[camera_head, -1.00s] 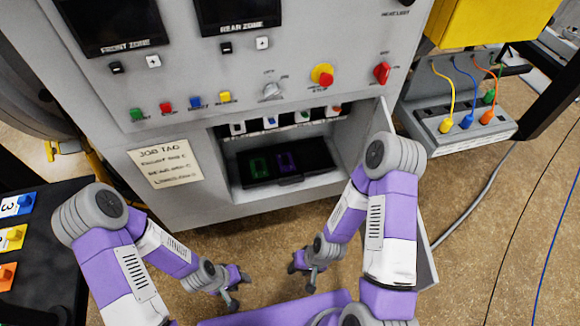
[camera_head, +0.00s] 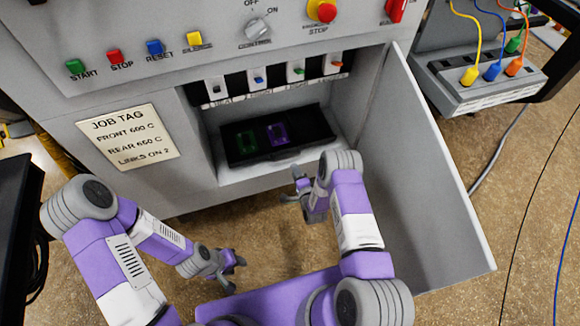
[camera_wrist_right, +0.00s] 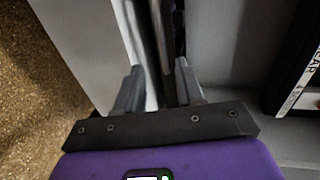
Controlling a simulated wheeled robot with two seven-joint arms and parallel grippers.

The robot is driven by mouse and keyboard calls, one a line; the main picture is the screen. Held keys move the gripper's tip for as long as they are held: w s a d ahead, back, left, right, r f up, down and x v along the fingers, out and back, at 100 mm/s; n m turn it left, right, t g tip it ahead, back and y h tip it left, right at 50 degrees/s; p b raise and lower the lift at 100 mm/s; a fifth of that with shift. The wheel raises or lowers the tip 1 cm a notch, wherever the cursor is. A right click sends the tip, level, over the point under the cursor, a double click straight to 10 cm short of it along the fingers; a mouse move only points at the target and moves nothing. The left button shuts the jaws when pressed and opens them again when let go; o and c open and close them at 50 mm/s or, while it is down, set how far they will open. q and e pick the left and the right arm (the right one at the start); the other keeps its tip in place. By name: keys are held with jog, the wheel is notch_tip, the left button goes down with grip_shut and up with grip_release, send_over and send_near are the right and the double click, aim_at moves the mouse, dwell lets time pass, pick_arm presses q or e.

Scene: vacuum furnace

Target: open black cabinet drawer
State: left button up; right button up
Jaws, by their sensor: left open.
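The black drawer (camera_head: 310,137) sits inside the open lower compartment of the grey furnace cabinet. It is a shallow black tray holding a green piece (camera_head: 247,140) and a purple piece (camera_head: 278,133). My right gripper (camera_head: 292,186) is in front of the compartment, just below and right of the drawer's front edge. Its fingers are apart in the right wrist view (camera_wrist_right: 158,85), with a pale upright edge showing between and beyond them; contact cannot be told. My left gripper (camera_head: 235,274) is open and empty, low over the floor in front of the cabinet.
The grey cabinet door (camera_head: 425,190) stands swung open to the right of my right arm. A row of switches (camera_head: 275,78) lies above the drawer. A job tag (camera_head: 128,137) is on the cabinet front. A socket box (camera_head: 485,82) with coloured plugs stands at right.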

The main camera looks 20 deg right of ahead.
jog(key=b+x, duration=0.3)
jog(key=x, duration=0.5)
jog(key=shift+r, duration=0.15)
grip_shut()
